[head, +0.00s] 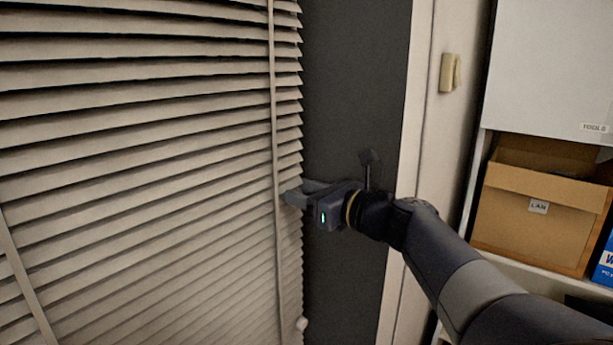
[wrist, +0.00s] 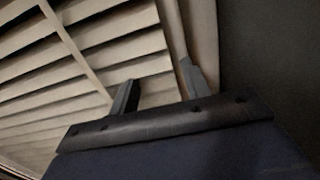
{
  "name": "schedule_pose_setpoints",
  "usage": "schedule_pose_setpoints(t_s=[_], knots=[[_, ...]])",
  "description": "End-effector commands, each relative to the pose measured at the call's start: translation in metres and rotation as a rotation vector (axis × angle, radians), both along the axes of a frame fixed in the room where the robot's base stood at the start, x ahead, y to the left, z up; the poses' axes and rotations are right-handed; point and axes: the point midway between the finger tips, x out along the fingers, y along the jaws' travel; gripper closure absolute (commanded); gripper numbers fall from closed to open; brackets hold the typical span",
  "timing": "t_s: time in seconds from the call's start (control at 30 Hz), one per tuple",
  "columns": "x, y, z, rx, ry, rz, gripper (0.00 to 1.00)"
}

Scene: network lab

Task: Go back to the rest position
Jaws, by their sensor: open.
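My gripper (head: 292,192) is in the middle of the head view, with its fingers pointing left at the right edge of the window blind (head: 130,150). In the wrist view my gripper (wrist: 160,92) has its two fingers apart, and I see nothing held between them. The blind (wrist: 90,55) fills much of that view too. A thin pale rod (wrist: 174,35) of the blind runs down close to the right finger. I cannot tell whether the finger touches it. The rod also shows in the head view (head: 275,110), passing by the fingertips.
A dark panel (head: 355,80) and a pale frame (head: 412,110) stand behind my arm. A light switch (head: 449,73) is on the wall. At the right, a shelf unit holds a cardboard box (head: 520,225) marked LAN and a blue box (head: 604,265), close to my arm.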

Motion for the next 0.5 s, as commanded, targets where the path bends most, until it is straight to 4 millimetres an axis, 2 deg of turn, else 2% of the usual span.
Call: schedule_pose_setpoints(t_s=[0.03,0.5], knots=[[0.000,0.000,0.014,0.000,-0.001,0.000,0.55],[0.000,0.000,0.079,0.000,-0.001,0.000,0.55]])
